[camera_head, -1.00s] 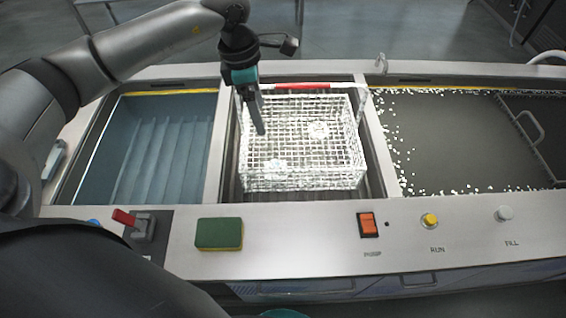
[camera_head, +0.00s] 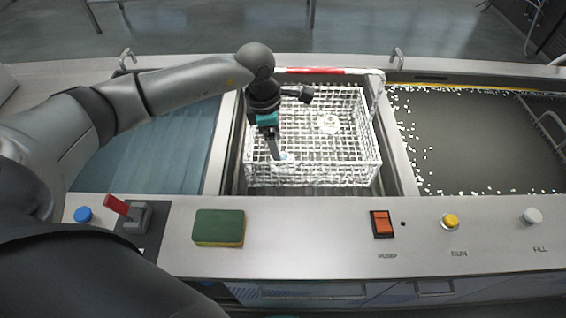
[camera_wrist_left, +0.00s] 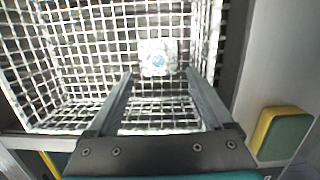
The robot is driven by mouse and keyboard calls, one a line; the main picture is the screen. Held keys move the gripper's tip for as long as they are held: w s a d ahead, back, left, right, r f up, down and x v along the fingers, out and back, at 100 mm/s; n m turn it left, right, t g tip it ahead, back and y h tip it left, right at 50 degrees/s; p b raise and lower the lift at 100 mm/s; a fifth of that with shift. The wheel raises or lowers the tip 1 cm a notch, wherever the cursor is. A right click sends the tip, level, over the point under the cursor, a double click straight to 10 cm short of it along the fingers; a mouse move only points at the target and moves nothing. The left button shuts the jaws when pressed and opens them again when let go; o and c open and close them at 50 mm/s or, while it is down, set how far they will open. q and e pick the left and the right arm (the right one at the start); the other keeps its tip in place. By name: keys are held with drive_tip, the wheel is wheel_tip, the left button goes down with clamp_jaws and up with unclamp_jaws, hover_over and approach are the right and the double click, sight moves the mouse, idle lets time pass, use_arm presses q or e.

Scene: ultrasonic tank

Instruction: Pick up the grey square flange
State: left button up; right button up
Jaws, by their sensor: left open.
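The grey square flange (camera_wrist_left: 158,57) looks pale and washed out, with a bluish round centre, and lies on the mesh floor of the white wire basket (camera_wrist_left: 70,122). My left gripper (camera_wrist_left: 159,74) is open and empty, its two fingers pointing at the flange, with the flange just beyond and between the tips. In the head view the left gripper (camera_head: 276,156) reaches down into the basket (camera_head: 352,170), near the flange (camera_head: 285,157), which its fingers partly hide. I cannot tell the exact height of the tips above it. My right gripper is out of view.
Another pale round part (camera_head: 328,123) lies in the basket. A red-marked bar (camera_head: 310,71) runs along the basket's back. A sponge (camera_head: 218,227), red lever (camera_head: 116,205) and orange switch (camera_head: 382,223) sit on the front panel. An empty-looking basin (camera_head: 150,145) lies left.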

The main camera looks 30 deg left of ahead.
sight(283, 157)
use_arm(q)
drive_tip(key=f, duration=0.3)
drive_tip(key=w+d+f, duration=0.1)
drive_tip(key=shift+d+f+b, duration=0.1)
drive_tip(key=shift+f+b, duration=0.25)
drive_tip(key=shift+f, duration=0.45)
drive_tip(key=shift+r, duration=0.1)
drive_tip(key=c, duration=1.1)
drive_tip(key=shift+c, duration=0.2)
